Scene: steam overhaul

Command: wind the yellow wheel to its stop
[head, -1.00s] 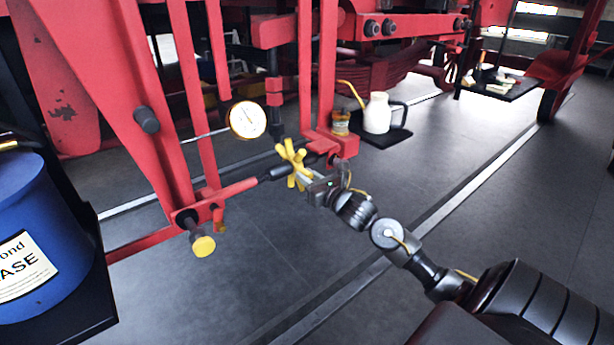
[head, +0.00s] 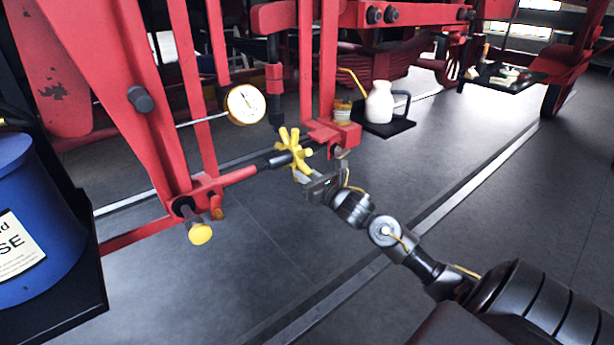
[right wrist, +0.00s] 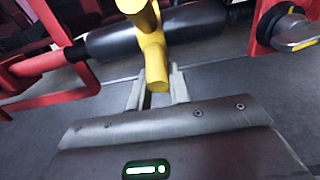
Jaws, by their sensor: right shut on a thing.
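The yellow wheel (head: 291,147) is a small hub with several stubby spokes. It sits on a black and red rod between red frame members, near the middle of the head view. My right gripper (head: 304,178) reaches it from the lower right and is shut on one of its spokes. In the right wrist view, a yellow spoke (right wrist: 157,62) comes down between the two pale fingers of the gripper (right wrist: 157,88). The wheel's upper part is cut off there. My left gripper is not in view.
A round white dial gauge (head: 245,104) stands left of the wheel. A yellow-capped knob (head: 200,234) is on the red frame. A cream oil can (head: 379,103) stands on a black shelf at right. A blue drum (head: 38,225) is at far left. The floor in front is clear.

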